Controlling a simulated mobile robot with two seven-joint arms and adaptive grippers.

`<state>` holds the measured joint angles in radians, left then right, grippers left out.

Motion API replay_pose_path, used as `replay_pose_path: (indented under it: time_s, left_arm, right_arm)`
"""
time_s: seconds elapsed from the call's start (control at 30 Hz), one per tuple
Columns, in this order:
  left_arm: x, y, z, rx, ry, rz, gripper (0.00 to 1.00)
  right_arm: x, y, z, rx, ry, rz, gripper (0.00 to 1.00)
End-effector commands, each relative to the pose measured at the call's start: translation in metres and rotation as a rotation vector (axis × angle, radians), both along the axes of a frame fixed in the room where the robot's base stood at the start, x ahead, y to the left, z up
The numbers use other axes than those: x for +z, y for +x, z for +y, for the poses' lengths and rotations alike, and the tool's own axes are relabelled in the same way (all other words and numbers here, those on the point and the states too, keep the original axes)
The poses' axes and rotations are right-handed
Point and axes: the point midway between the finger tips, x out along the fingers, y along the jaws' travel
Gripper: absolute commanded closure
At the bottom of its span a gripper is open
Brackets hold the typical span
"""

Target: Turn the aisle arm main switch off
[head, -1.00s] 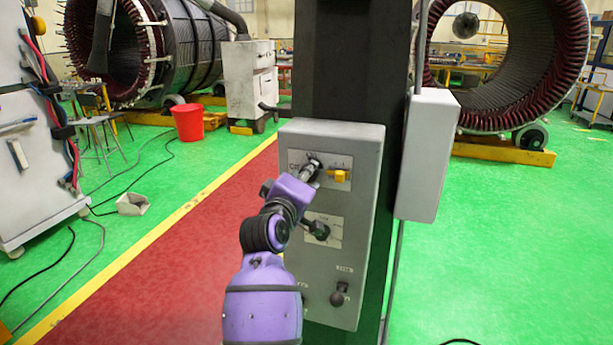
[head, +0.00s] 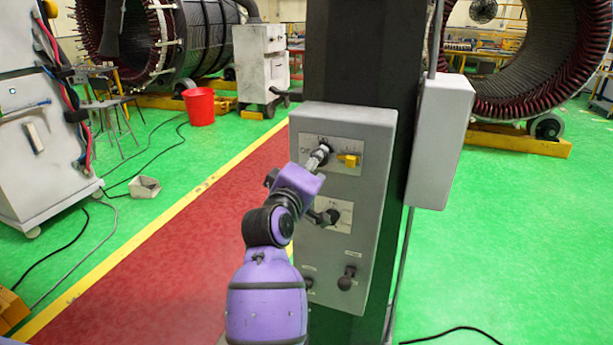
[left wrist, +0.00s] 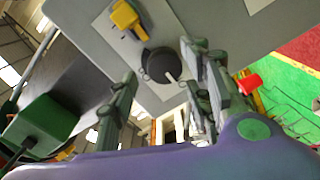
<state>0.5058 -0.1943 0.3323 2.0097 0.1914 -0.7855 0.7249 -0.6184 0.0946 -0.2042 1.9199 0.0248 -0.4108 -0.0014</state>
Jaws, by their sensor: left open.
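The grey control box (head: 375,200) is fixed to a dark column. Its top plate (head: 343,171) carries a round black knob, partly hidden by my gripper in the head view, and a yellow lever (head: 349,159) to its right. In the left wrist view the black knob (left wrist: 156,64) has a white mark and sits between my fingertips; the yellow lever (left wrist: 127,17) is beside it. My left gripper (head: 319,157) is open at the knob, fingers on either side of it; contact cannot be told. Lettering is too small to read surely. My right gripper is not in view.
A second black knob (head: 333,217) sits just below my gripper on the box, with a dark round-headed control (head: 347,278) lower down. A grey side box (head: 442,140) projects at the column's right. Red and green floor is open around; a red bucket (head: 199,106) stands behind left.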

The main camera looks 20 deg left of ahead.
Motion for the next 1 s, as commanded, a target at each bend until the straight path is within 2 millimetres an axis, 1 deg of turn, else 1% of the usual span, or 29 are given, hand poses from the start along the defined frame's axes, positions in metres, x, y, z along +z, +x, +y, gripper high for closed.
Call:
replay_pose_path:
  time_s: [0.03,0.2,0.3,0.4,0.5,0.6,1.0]
  left_arm:
    - [-0.001,-0.013,0.0,0.001,-0.001,0.001,0.55]
    - [-0.001,-0.05,0.001,0.0,-0.002,-0.001,0.55]
    - [-0.001,-0.067,0.001,-0.001,-0.002,0.0,0.55]
    - [0.0,-0.08,0.001,-0.001,-0.001,0.0,0.55]
    - [0.0,-0.087,0.001,-0.003,-0.001,0.0,0.55]
    - [0.001,-0.09,0.001,-0.003,-0.001,-0.001,0.55]
    - [0.001,-0.09,0.001,-0.003,-0.002,-0.001,0.55]
  right_arm:
    - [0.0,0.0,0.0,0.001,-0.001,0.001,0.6]
    - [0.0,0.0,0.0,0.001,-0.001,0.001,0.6]
    - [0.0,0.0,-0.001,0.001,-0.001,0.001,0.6]
    - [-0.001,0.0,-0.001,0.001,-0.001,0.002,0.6]
    - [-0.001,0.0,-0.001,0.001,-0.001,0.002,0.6]
    - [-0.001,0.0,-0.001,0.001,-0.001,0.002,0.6]
    - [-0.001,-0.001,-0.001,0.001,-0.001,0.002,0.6]
